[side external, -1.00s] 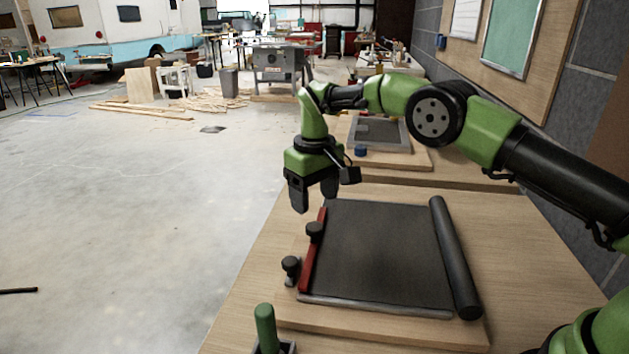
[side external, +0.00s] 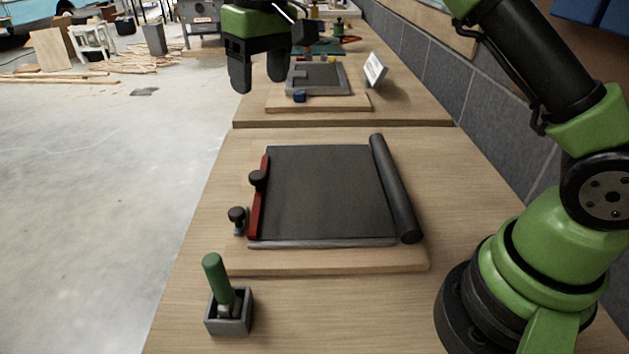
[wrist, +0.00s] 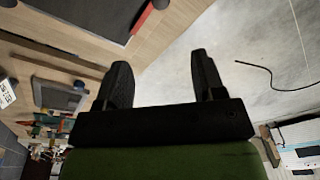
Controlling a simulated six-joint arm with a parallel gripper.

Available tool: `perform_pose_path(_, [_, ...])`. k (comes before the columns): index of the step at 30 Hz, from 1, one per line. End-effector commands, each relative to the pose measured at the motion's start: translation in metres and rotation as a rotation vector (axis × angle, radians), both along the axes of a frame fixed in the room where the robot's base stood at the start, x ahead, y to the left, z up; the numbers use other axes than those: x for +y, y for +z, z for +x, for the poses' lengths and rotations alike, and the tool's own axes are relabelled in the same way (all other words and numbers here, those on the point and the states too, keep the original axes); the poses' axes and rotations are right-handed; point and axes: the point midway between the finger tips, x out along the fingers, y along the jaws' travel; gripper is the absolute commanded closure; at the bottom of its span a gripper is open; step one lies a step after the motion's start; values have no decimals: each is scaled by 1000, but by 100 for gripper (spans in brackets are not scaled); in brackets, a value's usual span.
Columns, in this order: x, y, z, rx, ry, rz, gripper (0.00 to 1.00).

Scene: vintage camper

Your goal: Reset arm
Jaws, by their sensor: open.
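My gripper (side external: 258,82) is at the top of the side external view, pointing down, with its two dark fingers apart and nothing between them. It also shows in the wrist view (wrist: 160,72), open and empty, with wooden table and concrete floor beyond the fingers. It hangs high, clear of the dark flat sheet (side external: 322,192) on the wooden board (side external: 330,262). A red bar (side external: 258,200) with black knobs lies along the sheet's left edge. A black roller (side external: 396,188) lies along its right edge.
A green-handled tool (side external: 216,278) stands in a small grey box (side external: 242,318) at the table's front. A grey wall (side external: 480,110) runs along the right. Open floor lies left.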

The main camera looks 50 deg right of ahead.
Motion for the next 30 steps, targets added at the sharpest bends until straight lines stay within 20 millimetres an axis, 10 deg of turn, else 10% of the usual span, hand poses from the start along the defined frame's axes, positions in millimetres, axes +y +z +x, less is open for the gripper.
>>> perform_pose_path(12, [-20,99,-132,-234,-169,126,37])
perform_pose_path(21, [-26,87,-236,-391,-309,225,37])
perform_pose_path(30, [-27,62,-276,-462,-380,272,37])
